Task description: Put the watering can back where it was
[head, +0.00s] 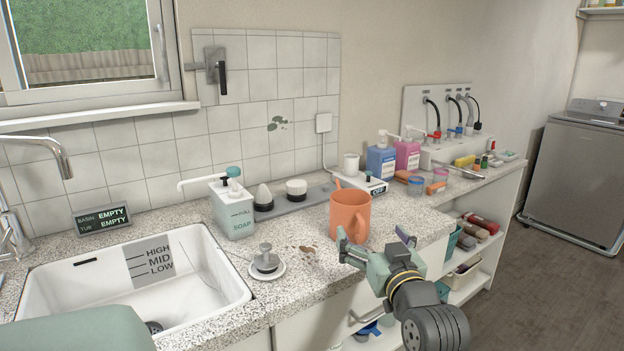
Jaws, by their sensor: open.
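An orange vessel (350,215) stands upright on the speckled counter (315,285), right of the sink. It has a side handle and a small projection at its upper left rim; it may be the watering can, but I cannot tell for sure. My gripper (373,235) is open at the counter's front edge, just in front of and right of the vessel. Its left finger overlaps the vessel's base in the picture; I cannot tell whether they touch. Nothing shows between the fingers. A blue object (367,330) sits low under the counter, partly hidden; its shape is unclear.
A white sink (205,270) is at left. A soap dispenser (232,208), a small metal plug-like piece on a white disc (266,262) and a brown stain lie nearby. A grey tray (285,205), bottles and small cups line the back. The counter left of the vessel has some free room.

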